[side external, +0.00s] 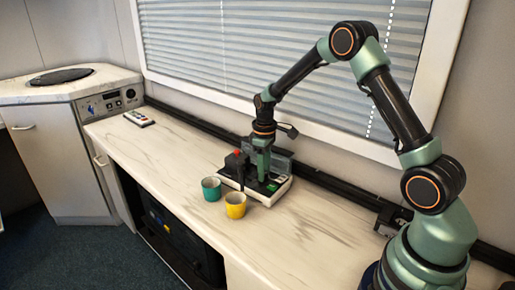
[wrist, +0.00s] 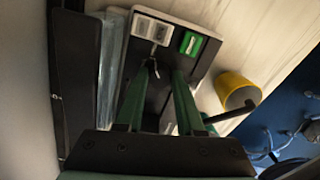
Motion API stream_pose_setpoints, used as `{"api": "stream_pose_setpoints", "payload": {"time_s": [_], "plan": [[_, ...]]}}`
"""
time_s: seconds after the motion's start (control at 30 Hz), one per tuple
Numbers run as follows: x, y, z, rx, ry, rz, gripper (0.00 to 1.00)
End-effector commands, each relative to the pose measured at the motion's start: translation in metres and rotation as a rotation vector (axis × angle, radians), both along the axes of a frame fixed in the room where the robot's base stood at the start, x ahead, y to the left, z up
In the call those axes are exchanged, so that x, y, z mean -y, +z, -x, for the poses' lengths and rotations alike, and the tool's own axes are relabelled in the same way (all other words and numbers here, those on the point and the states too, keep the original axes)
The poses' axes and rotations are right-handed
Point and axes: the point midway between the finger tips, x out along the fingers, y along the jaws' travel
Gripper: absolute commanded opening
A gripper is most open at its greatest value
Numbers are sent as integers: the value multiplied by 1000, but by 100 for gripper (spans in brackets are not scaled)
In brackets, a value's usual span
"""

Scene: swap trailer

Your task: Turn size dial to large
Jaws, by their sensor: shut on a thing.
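A small machine with a white base (side external: 272,196) and dark top stands on the counter. My gripper (side external: 263,178) points down onto it from above. In the wrist view, my gripper's two green fingers (wrist: 163,73) reach down to the machine's dark top panel (wrist: 162,92). They are shut on a small part between their tips, which I take to be the size dial (wrist: 152,67). The fingers hide most of it, and I cannot read its setting. A green switch (wrist: 189,42) and a white panel (wrist: 153,28) lie just beyond the fingertips.
A teal cup (side external: 211,189) and a yellow cup (side external: 236,205) stand in front of the machine. A remote (side external: 139,118) lies far left. A black rail (side external: 330,177) runs along the wall behind. The counter (side external: 165,149) left of the machine is clear.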

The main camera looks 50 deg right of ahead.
Motion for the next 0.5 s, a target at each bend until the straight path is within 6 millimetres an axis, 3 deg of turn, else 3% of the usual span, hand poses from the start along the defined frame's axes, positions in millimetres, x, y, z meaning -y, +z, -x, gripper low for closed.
{"api": "stream_pose_setpoints", "payload": {"time_s": [0.27,0.3,0.33,0.37,0.5], "plan": [[0,1,0,0,-11,0,0],[0,1,0,0,-11,0,48],[0,1,0,0,-11,0,59],[0,1,0,0,-11,0,66],[0,1,0,0,-10,0,66]]}}
